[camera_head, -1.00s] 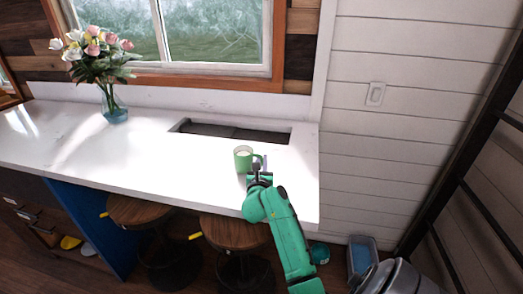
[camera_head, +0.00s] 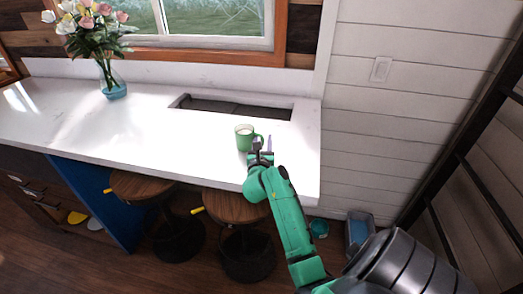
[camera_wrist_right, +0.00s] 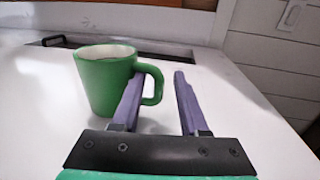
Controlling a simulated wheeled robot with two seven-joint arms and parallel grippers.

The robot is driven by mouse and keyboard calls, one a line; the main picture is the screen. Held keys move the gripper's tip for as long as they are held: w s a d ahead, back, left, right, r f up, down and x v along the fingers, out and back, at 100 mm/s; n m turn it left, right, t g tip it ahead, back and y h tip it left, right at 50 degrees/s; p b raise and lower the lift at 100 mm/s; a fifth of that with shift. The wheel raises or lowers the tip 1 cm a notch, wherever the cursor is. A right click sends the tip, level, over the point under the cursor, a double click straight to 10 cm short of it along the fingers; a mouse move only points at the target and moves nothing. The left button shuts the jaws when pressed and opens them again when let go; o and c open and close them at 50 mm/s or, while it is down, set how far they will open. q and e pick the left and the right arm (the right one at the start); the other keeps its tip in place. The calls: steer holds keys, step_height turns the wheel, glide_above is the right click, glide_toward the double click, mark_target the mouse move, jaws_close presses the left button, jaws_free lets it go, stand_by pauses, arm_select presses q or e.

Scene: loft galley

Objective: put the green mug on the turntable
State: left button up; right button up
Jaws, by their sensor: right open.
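The green mug (camera_head: 244,139) stands upright on the white counter, in front of the sink. It has a pale inside, and its handle points right. It also shows large in the right wrist view (camera_wrist_right: 103,83). My right gripper (camera_head: 263,146) is open at the mug's handle side. In the right wrist view, the left purple finger overlaps the handle, and the handle's outer curve shows in the gap between the two fingers (camera_wrist_right: 158,78). I cannot tell whether a finger touches it. I see no turntable, and my left gripper is out of view.
The white counter (camera_head: 150,125) is clear left of the mug. A sunken sink (camera_head: 235,108) lies behind it. A glass vase of flowers (camera_head: 112,82) stands far left. Two wooden stools (camera_head: 148,186) (camera_head: 235,207) stand under the front edge. A wall and dark ladder-like frame are at right.

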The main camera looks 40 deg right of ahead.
steer(key=b+v, duration=0.2)
steer(key=v, duration=0.8)
steer(key=shift+s+a, duration=0.1)
steer(key=shift+a, duration=0.1)
steer(key=shift+s+a+r, duration=0.1)
steer(key=shift+s+r, duration=0.05)
steer(key=shift+r, duration=0.05)
steer(key=o, duration=0.9)
